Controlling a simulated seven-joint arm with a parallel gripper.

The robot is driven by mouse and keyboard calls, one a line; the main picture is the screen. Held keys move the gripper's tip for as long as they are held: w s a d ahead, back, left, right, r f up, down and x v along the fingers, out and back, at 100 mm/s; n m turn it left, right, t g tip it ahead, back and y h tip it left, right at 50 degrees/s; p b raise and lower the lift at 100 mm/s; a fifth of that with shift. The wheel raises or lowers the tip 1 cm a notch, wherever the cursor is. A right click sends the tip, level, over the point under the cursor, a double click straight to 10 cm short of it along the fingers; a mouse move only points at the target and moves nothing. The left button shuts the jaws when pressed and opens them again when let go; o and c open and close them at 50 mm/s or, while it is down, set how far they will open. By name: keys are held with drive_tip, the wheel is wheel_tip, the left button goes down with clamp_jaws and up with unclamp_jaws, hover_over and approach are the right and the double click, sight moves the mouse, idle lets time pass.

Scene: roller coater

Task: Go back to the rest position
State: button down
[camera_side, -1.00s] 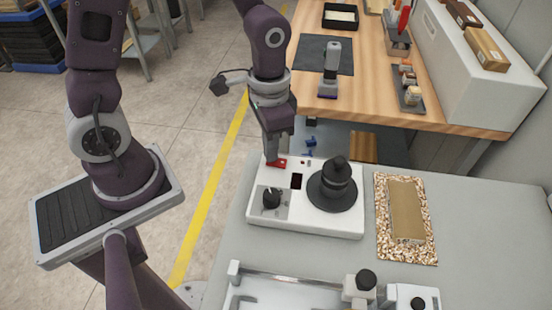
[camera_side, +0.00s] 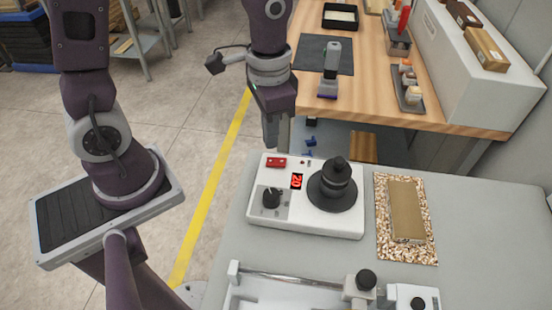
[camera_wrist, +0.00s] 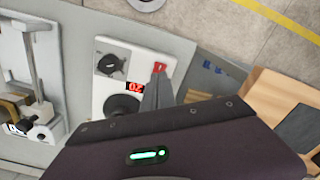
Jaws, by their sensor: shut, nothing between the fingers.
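My gripper (camera_side: 277,146) is shut and empty. It hangs just above and behind the white control box, apart from the red switch (camera_side: 276,163). The control box (camera_side: 317,223) sits on the grey table, with a black knob (camera_side: 271,198), a black stepped cone (camera_side: 334,184) and a lit red display (camera_side: 297,181) that seems to read 20. In the wrist view the grey shut fingers (camera_wrist: 158,92) point at the box near the red switch (camera_wrist: 159,68), and the lit display (camera_wrist: 135,87) shows beside the black cone (camera_wrist: 122,106).
A metal coater frame (camera_side: 290,279) stands at the front of the grey table. A tan block on a speckled board (camera_side: 424,256) lies to the right. The wooden bench (camera_side: 390,95) behind holds a standing tool (camera_side: 331,70) and small jars. Open floor lies left.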

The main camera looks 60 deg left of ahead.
drive_tip(key=shift+r, duration=1.25)
drive_tip(key=s+a+r+n+t, duration=0.3)
drive_tip(key=s+r+t, duration=0.2)
drive_tip(key=s+r, duration=0.6)
drive_tip(key=shift+r+t, duration=0.25)
drive_tip(key=shift+t, duration=0.05)
idle(0.4)
